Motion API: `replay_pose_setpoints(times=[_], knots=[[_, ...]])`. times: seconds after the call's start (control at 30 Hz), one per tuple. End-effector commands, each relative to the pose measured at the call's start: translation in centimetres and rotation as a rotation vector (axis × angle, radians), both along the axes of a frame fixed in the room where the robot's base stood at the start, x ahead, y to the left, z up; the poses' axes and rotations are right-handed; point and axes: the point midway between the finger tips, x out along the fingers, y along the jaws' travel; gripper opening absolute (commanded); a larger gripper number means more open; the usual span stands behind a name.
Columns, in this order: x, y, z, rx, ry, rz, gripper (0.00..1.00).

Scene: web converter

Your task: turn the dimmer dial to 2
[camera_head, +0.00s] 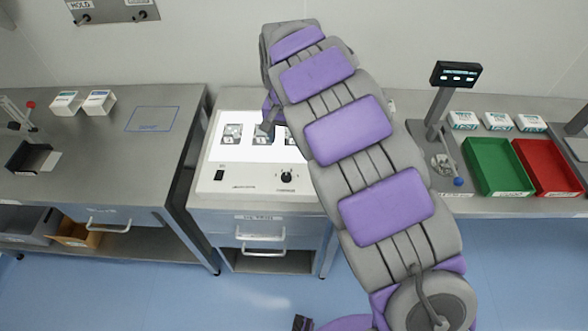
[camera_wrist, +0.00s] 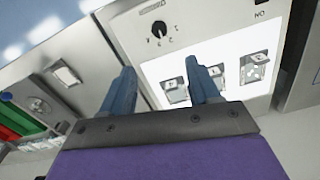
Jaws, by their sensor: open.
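The dimmer dial (camera_head: 287,177) is a small round black knob on the front right of the white light box (camera_head: 207,165). In the wrist view the dial (camera_wrist: 159,30) shows near the top, beyond the fingertips, with small numbers around part of it. A light mark shows on the knob, but I cannot tell which number it points to. My gripper (camera_wrist: 160,66) is open and empty, its two blue-grey fingers apart over the light box. In the head view my gripper (camera_head: 268,129) is mostly hidden by my arm, above the lit panel and behind the dial. It is not on the dial.
A black switch (camera_head: 219,175) sits left of the dial. Square pieces (camera_head: 233,134) lie on the lit panel. A metal bench (camera_head: 90,165) is at left. Green (camera_head: 497,193) and red (camera_head: 548,193) trays and a display stand (camera_head: 440,105) are at right.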

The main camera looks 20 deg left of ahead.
Motion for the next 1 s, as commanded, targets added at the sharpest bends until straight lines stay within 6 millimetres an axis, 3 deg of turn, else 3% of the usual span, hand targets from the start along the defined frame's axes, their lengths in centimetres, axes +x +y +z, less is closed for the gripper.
replay_pose_setpoints(times=[0.6,0.8,1.0], knots=[[-0.1,-0.2,-12.0,0.0,0.005,0.0,0.61],[0.0,-0.2,-14.8,0.0,0.001,0.002,0.61],[0.0,-0.2,-16.0,0.001,0.0,0.002,0.61]])
